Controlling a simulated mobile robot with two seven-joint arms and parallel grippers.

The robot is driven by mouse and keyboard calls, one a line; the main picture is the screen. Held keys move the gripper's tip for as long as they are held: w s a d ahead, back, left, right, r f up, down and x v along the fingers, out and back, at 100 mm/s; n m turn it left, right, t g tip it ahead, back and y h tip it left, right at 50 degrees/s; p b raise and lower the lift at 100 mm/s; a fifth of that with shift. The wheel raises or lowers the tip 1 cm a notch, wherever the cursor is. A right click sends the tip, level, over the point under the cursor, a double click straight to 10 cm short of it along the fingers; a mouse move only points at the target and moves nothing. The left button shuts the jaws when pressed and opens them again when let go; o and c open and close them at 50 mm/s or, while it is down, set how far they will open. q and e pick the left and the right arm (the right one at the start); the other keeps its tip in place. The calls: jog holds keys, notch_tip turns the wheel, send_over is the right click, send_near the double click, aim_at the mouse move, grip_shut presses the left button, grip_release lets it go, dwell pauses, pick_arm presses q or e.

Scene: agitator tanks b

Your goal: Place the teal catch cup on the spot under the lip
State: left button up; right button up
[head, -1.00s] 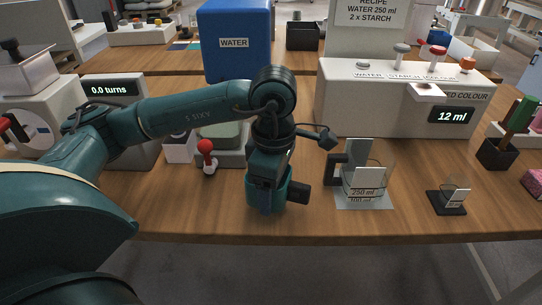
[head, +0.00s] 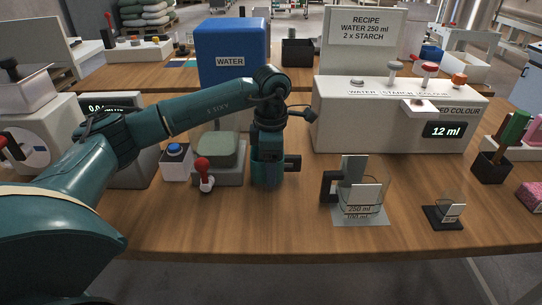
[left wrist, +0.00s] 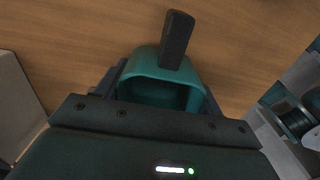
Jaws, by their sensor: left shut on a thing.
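The teal catch cup (head: 267,180) has a dark handle pointing right and is above or on the table in the middle of the head view; I cannot tell whether its base touches wood. My left gripper (head: 268,157) comes down from above and is shut on it. In the left wrist view the teal cup (left wrist: 160,75) sits between the fingers of my left gripper (left wrist: 160,92), with its dark handle pointing away. A pale lip (head: 419,106) juts from the white dispenser (head: 360,130). I cannot make out a marked spot beneath it. My right gripper is not in view.
A clear beaker with a dark handle (head: 329,187) stands on a pale mat, right of the cup. A small measuring cup (head: 450,209) is farther right. A red-knobbed lever (head: 203,170) and a blue button box (head: 175,168) stand left. Bare wood lies in front.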

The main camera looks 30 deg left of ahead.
pick_arm(q)
jog(key=w+a, duration=0.2)
jog(key=w, duration=0.1)
jog(key=shift+w, duration=0.25)
jog(key=shift+f, duration=0.75)
jog(key=shift+f, duration=0.15)
jog(key=o, duration=1)
